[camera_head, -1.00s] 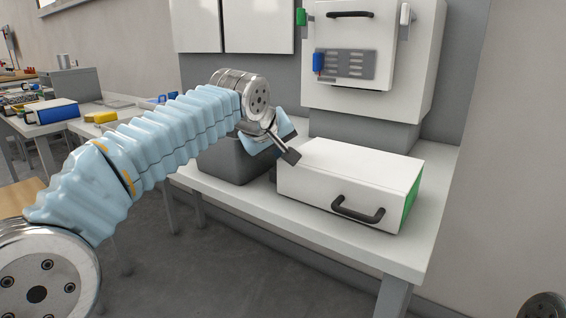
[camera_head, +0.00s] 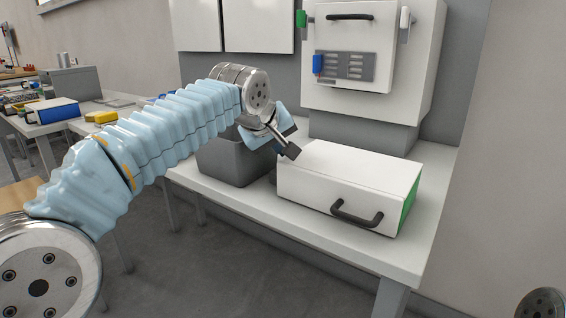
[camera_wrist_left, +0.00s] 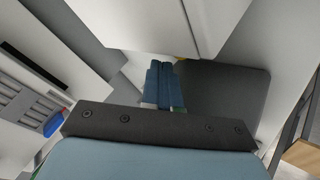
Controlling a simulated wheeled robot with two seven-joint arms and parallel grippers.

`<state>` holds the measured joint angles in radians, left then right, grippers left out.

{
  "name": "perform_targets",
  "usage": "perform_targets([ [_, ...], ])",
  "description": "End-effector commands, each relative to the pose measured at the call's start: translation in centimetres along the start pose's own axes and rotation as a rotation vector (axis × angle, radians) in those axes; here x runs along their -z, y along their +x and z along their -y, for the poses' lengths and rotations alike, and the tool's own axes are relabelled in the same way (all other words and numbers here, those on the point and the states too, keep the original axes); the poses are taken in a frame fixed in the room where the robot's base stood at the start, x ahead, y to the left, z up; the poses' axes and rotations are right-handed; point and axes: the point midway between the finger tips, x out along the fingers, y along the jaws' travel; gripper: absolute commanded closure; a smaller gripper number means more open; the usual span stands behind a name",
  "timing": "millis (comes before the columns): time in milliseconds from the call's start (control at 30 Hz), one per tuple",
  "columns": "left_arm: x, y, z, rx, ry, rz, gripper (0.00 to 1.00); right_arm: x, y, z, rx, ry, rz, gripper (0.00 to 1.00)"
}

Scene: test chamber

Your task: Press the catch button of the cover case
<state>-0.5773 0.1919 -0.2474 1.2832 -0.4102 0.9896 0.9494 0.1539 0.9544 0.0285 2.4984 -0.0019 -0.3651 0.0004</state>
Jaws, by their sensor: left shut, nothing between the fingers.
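A white case (camera_head: 345,184) with a black handle on its front and a green right side lies on the white table. A white cabinet (camera_head: 425,70) on the wall behind has a front panel with a black handle, a green catch (camera_head: 302,19), a white catch (camera_head: 405,20) and a blue part (camera_head: 318,64). I cannot tell which is the cover case's button. My left gripper (camera_head: 291,152) is shut and empty, its dark tip by the lying case's back left corner; contact is unclear. Its closed fingers show in the left wrist view (camera_wrist_left: 165,83). My right gripper is out of view.
A grey open bin (camera_head: 232,160) stands on the white table (camera_head: 408,255), left of the case and below my left wrist. Another table at the far left carries a blue box (camera_head: 52,111), a yellow item (camera_head: 101,117) and a grey box (camera_head: 73,83).

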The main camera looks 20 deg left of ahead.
Motion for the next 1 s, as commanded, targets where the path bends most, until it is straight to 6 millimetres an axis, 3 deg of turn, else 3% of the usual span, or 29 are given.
perform_targets([
  [533,2.5,-3.4,-2.4,0.0,0.0,-0.001,1.0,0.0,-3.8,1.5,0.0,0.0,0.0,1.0],
  [1000,2.5,-3.5,-2.5,0.0,0.0,0.0,1.0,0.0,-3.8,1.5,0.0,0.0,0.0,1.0],
])
